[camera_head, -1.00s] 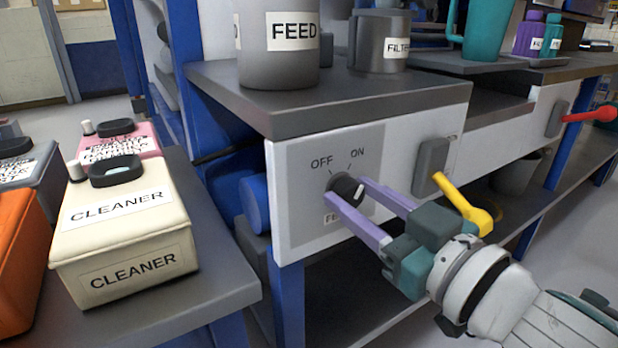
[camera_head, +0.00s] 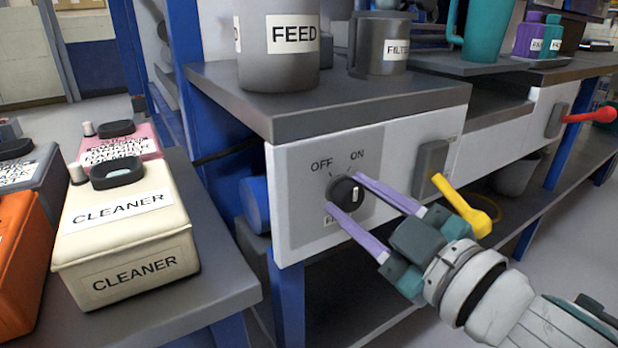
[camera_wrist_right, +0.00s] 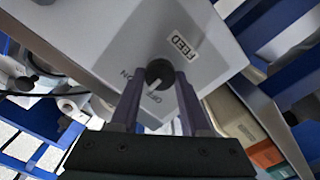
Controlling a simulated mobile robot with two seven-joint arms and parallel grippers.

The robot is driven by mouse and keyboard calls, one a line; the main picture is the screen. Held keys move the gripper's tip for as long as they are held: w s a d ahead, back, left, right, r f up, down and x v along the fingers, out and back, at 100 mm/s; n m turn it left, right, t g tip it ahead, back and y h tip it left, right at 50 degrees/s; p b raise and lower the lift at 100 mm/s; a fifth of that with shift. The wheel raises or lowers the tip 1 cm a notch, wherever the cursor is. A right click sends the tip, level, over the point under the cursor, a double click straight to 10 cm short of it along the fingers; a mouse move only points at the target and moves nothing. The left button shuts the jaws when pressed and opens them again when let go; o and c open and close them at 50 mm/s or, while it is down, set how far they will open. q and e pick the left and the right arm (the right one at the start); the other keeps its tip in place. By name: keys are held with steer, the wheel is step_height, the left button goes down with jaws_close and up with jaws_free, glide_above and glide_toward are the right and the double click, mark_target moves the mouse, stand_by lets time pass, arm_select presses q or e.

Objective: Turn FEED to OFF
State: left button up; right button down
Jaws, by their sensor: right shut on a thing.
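The FEED knob (camera_head: 342,189) is a round black dial on the grey panel below the counter. OFF is printed at its upper left and ON at its upper right. Its white mark stands roughly upright in the head view, between the two words; its exact setting is hard to tell. My right gripper (camera_head: 345,193) is shut on the knob, one purple finger at its upper right and one at its lower left. The lower finger partly covers the label under the knob. In the wrist view the knob (camera_wrist_right: 159,72) sits between the fingertips. My left gripper is not in view.
A grey switch box (camera_head: 430,168) with a yellow lever (camera_head: 462,205) is close to the right gripper. A red lever (camera_head: 588,117) is farther right. A FEED container (camera_head: 279,50) stands on the counter above. A cream CLEANER container (camera_head: 125,235) stands on the left table.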

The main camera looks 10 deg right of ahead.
steer(key=n, duration=0.5)
steer(key=shift+n, duration=0.4)
stand_by(0.4)
steer(key=shift+c, duration=1.9)
jaws_free()
steer(key=p+v, duration=0.1)
steer(key=v, duration=0.9)
steer(key=shift+p, duration=0.3)
steer(key=shift+r, duration=0.1)
